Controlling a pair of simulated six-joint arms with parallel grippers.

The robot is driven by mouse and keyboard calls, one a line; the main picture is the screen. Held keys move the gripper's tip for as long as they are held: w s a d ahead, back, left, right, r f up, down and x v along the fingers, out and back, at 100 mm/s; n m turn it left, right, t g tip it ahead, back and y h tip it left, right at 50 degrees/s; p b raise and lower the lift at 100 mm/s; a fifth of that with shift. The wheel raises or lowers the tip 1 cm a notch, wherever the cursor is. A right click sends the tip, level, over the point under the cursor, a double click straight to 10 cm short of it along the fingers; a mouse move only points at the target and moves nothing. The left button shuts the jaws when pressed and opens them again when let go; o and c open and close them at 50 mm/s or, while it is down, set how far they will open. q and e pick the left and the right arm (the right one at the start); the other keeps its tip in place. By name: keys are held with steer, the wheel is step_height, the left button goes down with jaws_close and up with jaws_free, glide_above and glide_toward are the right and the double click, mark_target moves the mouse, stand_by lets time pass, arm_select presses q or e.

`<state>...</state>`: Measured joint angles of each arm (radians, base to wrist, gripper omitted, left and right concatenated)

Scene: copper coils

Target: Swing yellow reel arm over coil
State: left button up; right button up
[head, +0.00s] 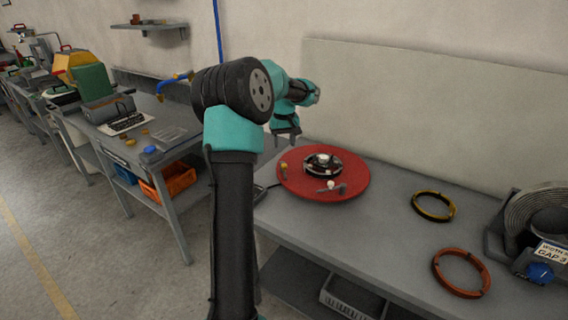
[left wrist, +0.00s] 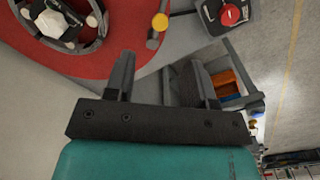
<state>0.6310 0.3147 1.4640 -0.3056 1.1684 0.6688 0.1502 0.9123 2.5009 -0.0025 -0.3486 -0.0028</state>
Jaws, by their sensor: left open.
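A red round turntable (head: 352,185) stands on the grey bench with a dark ring and a pale hub (head: 322,161) at its middle. The short reel arm with a yellow knob (head: 284,166) is at its left edge; the knob also shows in the left wrist view (left wrist: 160,22). A second reel arm with a white knob (head: 331,184) is at its front. My left gripper (head: 286,138) is open and empty above the turntable's back left side. In the left wrist view its fingers (left wrist: 162,72) are apart, with the yellow knob beyond them. My right gripper is not in view.
A yellow-and-black coil (head: 449,215) and a copper-orange coil (head: 484,278) lie on the bench at right. A grey machine (head: 540,225) with a blue knob stands at the far right. A red button box (left wrist: 230,14) is near the turntable.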

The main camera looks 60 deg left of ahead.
mark_target(284, 165)
arm_select(q)
step_height(284, 165, down, 9)
steer(key=shift+f, duration=0.1)
stand_by(0.3)
jaws_close()
stand_by(0.5)
